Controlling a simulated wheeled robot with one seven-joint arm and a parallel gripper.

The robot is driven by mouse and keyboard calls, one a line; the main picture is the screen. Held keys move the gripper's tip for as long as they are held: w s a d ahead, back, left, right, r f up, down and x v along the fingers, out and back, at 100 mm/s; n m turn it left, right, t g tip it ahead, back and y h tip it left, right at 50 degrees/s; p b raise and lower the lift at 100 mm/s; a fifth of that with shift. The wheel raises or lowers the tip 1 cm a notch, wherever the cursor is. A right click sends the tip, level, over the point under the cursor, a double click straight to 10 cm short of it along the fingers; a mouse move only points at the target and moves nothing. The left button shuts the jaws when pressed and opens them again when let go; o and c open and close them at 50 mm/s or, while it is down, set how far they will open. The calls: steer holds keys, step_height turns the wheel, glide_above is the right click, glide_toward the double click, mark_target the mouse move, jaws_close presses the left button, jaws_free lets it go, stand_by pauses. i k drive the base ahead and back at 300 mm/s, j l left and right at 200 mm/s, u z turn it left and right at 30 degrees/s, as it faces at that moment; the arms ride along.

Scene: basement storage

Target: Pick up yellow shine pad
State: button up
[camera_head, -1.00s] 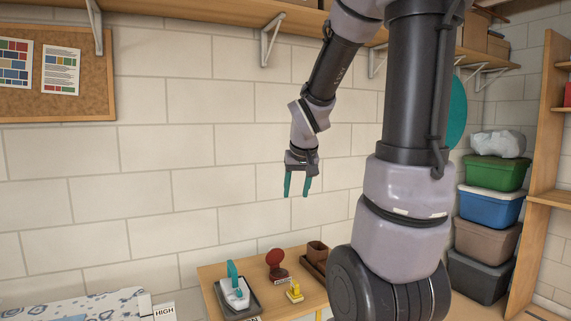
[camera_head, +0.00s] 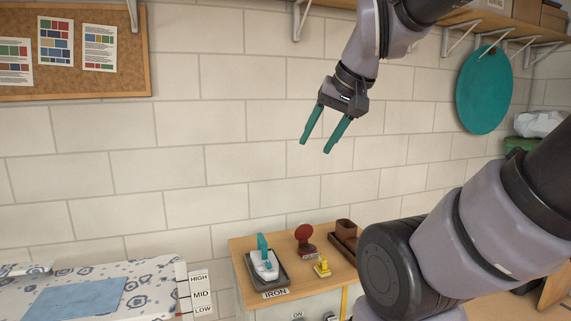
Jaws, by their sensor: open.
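A small yellow object with a raised handle, which looks like the yellow shine pad (camera_head: 322,267), stands near the front edge of the wooden table top (camera_head: 293,262). A small label lies at its front. My gripper (camera_head: 316,147) is open and empty, with its teal fingers pointing down and slightly left. It is in the air well above the table, against the brick wall. Nothing is between the fingers, and they touch nothing.
A white and teal iron (camera_head: 264,262) sits in a dark tray (camera_head: 284,275) left of the pad. A red round-topped item (camera_head: 304,235) stands behind the pad, and a brown container (camera_head: 345,229) is at right. An ironing board (camera_head: 120,272) is at left.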

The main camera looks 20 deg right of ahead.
mark_target(321, 269)
steer(key=i+l+z, duration=0.15)
steer(key=l, duration=0.25)
steer(key=i+l+z, duration=0.15)
steer(key=l, duration=0.2)
steer(key=i+l+z, duration=0.15)
steer(key=i+l, duration=0.05)
steer(key=l, duration=0.15)
